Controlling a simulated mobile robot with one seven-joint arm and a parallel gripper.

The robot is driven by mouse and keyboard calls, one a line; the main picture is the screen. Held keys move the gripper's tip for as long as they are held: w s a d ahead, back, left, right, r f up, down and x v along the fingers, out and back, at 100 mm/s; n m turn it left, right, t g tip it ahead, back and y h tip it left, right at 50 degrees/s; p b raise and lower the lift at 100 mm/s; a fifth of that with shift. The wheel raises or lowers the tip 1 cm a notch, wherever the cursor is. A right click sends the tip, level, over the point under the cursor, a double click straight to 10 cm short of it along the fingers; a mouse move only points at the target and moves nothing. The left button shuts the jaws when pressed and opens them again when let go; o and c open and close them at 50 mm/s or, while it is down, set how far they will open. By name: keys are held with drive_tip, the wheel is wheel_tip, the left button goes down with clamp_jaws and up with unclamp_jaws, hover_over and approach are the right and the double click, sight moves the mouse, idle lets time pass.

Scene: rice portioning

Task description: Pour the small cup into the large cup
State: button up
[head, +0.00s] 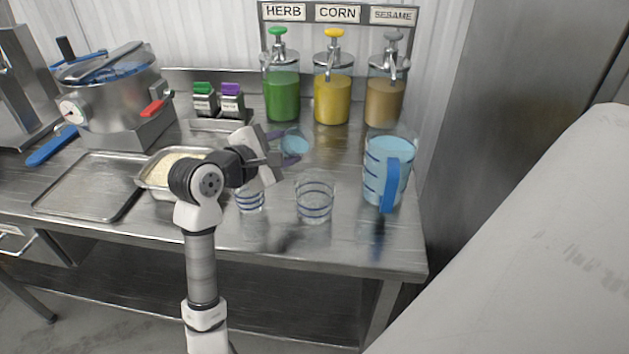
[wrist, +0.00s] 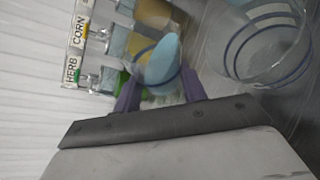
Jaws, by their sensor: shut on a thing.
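A small clear cup (head: 297,141) with light blue liquid is held in my gripper (head: 282,148), raised above the table behind the two front cups. In the wrist view the small cup (wrist: 162,62) sits between the purple fingers (wrist: 160,88), which are shut on it. The liquid is in the cup; its exact tilt is hard to tell. The large clear cup with blue rings (head: 314,203) stands upright on the table, in front and slightly right of the held cup, apart from it. It looks empty, and shows at the upper right of the wrist view (wrist: 265,48).
Another ringed cup (head: 250,200) stands left of the large cup, partly behind my arm. A blue-handled pitcher (head: 374,172) of blue liquid stands right. Herb, corn and sesame dispensers (head: 332,100) stand behind. A rice pan (head: 150,180), tray (head: 75,203) and cooker (head: 115,100) are left.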

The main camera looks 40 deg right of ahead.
drive_tip(key=shift+f+m+t+b, duration=0.35)
drive_tip(key=shift+m+b, duration=0.35)
drive_tip(key=shift+b, duration=0.45)
drive_tip(key=shift+r+m+t+h+b, duration=0.6)
drive_tip(key=shift+r+m+b, duration=0.2)
drive_tip(key=shift+m+b, duration=0.5)
idle(1.4)
drive_tip(key=shift+s+a+r+m+h+b, duration=0.1)
drive_tip(key=shift+s+r+m+h+b, duration=0.2)
drive_tip(key=shift+b, duration=0.5)
drive_tip(key=shift+s+r+m+h+b, duration=0.1)
drive_tip(key=shift+s+m+b, duration=0.3)
drive_tip(key=shift+b, duration=0.35)
drive_tip(key=shift+s+f+m+t+b, duration=0.25)
drive_tip(key=shift+m+b, duration=0.35)
drive_tip(key=shift+b, duration=1)
